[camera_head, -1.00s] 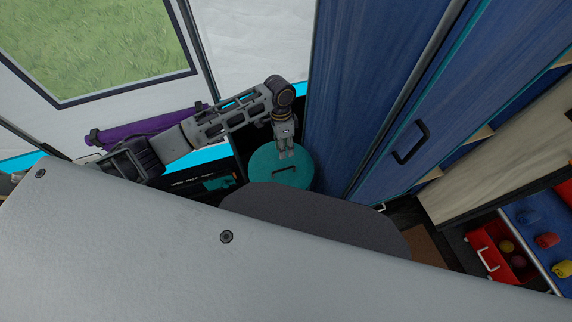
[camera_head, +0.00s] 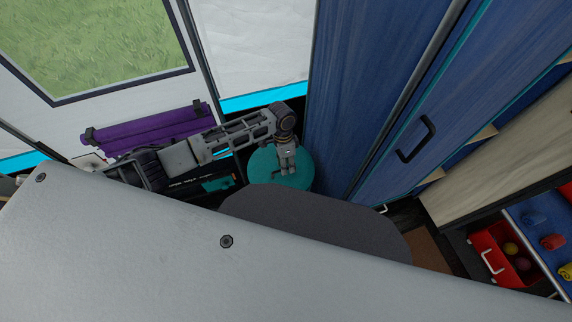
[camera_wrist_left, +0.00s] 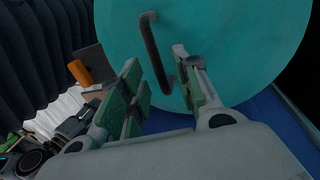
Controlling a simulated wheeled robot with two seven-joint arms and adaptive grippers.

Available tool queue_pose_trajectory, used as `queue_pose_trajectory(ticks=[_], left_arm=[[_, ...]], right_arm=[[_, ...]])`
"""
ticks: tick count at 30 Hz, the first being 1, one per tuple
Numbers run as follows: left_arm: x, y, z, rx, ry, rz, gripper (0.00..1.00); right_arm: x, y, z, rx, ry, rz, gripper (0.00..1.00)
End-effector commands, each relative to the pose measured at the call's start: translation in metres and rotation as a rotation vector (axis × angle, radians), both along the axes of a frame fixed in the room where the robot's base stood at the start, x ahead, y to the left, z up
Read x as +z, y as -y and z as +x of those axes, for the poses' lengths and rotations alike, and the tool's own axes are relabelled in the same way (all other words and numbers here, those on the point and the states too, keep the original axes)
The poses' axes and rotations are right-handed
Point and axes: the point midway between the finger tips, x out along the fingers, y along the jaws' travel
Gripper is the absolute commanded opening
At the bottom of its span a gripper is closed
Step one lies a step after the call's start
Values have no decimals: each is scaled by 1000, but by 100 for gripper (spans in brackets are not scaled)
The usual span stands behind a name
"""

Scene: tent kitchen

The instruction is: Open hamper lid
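The hamper lid (camera_head: 268,168) is a round teal disc low beside the blue cabinet in the head view. It fills much of the left wrist view (camera_wrist_left: 225,50) and looks closed. Its dark bar handle (camera_wrist_left: 155,55) stands out from the lid. My left gripper (camera_head: 287,172) is over the lid in the head view. In the left wrist view its green-padded fingers (camera_wrist_left: 160,88) are apart, with the handle's lower end between them, nearer the right finger. Whether that finger touches the handle I cannot tell. My right gripper is not in view.
A tall blue cabinet (camera_head: 350,90) with a dark handle stands close right of the lid. A purple roll (camera_head: 155,130) lies by the tent wall at left. A red bin (camera_head: 500,255) is at far right. An orange object (camera_wrist_left: 80,72) shows in the wrist view.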

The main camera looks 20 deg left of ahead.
Motion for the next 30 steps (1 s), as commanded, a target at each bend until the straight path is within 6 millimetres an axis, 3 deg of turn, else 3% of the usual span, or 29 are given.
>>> queue_pose_trajectory(ticks=[11,19,30], left_arm=[[-3,0,-1,0,0,0,32],[-3,0,-1,0,0,0,0],[-3,0,-1,0,0,0,0]], right_arm=[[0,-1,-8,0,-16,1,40],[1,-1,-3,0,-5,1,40],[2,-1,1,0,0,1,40]])
